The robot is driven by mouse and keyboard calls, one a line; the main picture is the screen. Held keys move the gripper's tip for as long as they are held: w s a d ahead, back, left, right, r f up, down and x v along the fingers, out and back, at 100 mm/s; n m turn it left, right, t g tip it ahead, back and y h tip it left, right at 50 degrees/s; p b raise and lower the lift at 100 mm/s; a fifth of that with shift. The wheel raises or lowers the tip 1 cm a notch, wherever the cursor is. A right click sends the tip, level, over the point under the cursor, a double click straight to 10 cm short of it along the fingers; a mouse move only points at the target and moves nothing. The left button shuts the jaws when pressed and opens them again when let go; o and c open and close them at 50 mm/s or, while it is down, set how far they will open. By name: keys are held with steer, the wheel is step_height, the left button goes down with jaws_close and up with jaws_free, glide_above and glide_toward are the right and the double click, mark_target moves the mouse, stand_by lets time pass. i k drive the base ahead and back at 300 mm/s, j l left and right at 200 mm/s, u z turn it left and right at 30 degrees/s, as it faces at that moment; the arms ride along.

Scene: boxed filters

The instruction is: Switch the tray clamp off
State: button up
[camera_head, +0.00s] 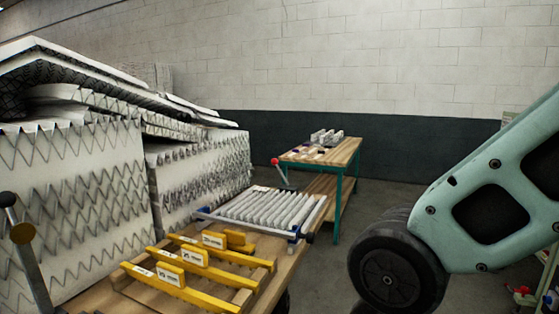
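A tray (296,237) with a pale and blue frame sits at the far end of the wooden bench, with a white pleated filter (266,207) lying in it. A lever with a red knob (275,161) stands up at the tray's back edge, tilted to the left. It looks like the clamp lever, but its joint is too small to make out. A dark knob (307,237) shows at the tray's right front corner. My gripper is out of view.
Yellow bars (188,275) lie on the bench (103,297) before the tray. Stacked pleated filters (70,190) rise at the left. A metal lever (30,265) stands at the left front. A green-legged table (340,152) stands behind. My arm covers the right side.

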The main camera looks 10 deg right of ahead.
mark_target(274, 162)
steer(key=i+l+u, duration=0.25)
steer(key=i+l, duration=0.15)
steer(key=i+l+u, duration=0.25)
steer(key=i+l, duration=0.15)
steer(key=i+l+u, duration=0.25)
steer(key=l, duration=0.4)
steer(key=i, duration=0.5)
